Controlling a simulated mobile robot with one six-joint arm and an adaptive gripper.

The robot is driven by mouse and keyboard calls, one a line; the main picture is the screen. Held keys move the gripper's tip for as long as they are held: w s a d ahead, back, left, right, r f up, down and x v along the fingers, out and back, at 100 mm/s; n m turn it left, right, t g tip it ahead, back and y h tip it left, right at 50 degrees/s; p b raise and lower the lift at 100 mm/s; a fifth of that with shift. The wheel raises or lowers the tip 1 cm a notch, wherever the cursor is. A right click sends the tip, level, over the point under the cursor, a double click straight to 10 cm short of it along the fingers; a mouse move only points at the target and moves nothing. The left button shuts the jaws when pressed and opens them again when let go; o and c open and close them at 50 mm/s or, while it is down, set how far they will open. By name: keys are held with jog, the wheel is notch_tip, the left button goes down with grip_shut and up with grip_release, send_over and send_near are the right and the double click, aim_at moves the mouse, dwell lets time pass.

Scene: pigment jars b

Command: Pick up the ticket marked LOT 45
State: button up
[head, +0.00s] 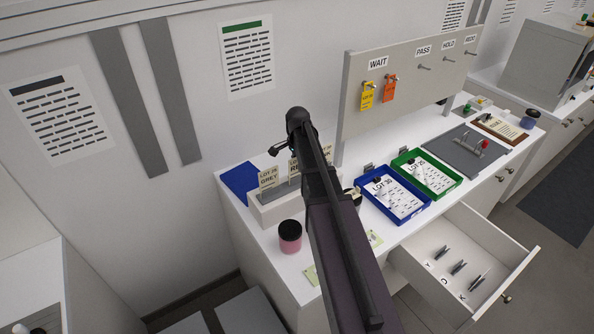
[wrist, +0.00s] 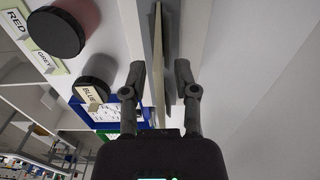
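A pale card ticket (head: 269,178) that seems to read LOT 28 GREY stands in a white holder with a grey top (head: 263,212). A second ticket (head: 294,168) stands beside it, its text mostly hidden by my arm; only "RE" shows. I cannot read LOT 45 on any ticket. In the wrist view my gripper (wrist: 158,72) is open, one finger on each side of a thin card (wrist: 158,60) seen edge-on. The fingers appear apart from it. Its face is not visible. In the head view the fingertips are mostly hidden by my arm.
A pink jar (head: 290,237) stands in front of the holder. A blue tray (head: 408,216) and a green tray (head: 456,187) lie to the right. A drawer (head: 446,288) stands open. A hook board (head: 408,88) carries yellow (head: 367,97) and orange (head: 389,90) tags.

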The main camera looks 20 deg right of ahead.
grip_shut()
jog(key=shift+r, duration=0.1)
notch_tip(320, 180, up, 3)
jog(key=p, duration=0.3)
jog(key=shift+r+p, duration=0.2)
jog(key=shift+p, duration=0.15)
jog(key=s+d, duration=0.3)
jog(key=s, duration=0.4)
jog(key=s+d+r+p, duration=0.1)
jog(key=s+d, duration=0.2)
jog(key=s, duration=0.4)
jog(key=shift+s+d+r, duration=0.2)
jog(key=shift+s+d, duration=0.1)
jog(key=shift+d, duration=0.1)
jog(key=shift+f, duration=0.1)
